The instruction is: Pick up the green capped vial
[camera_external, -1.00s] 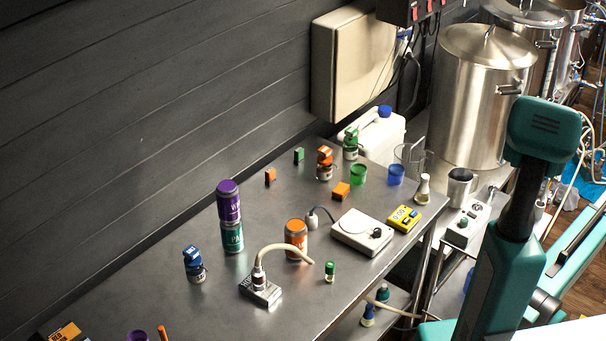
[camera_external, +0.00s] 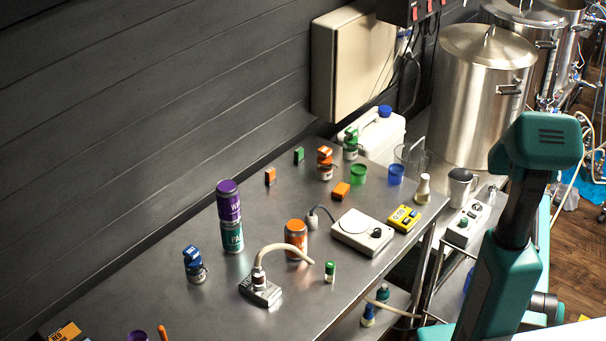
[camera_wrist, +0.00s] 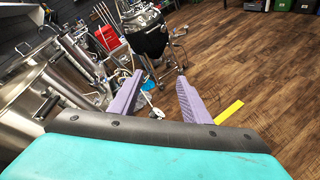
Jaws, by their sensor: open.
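The green capped vial (camera_external: 330,271) stands upright on the steel table near its front edge, just right of a probe with a curved pale cable. It is small, with a green cap and a pale label. My gripper (camera_wrist: 158,98) shows in the wrist view, its two purple fingers apart with nothing between them. It points toward the wooden floor and a black kettle, and the vial is not in that view. In the external view my arm rises at the right, away from the vial; the fingers cannot be made out there.
The probe on a metal block (camera_external: 260,291) stands close left of the vial. An orange-topped jar (camera_external: 296,238) and a white stirrer plate (camera_external: 362,232) stand behind it. A yellow meter (camera_external: 404,218) is at the right edge. The table front left of the vial has free room.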

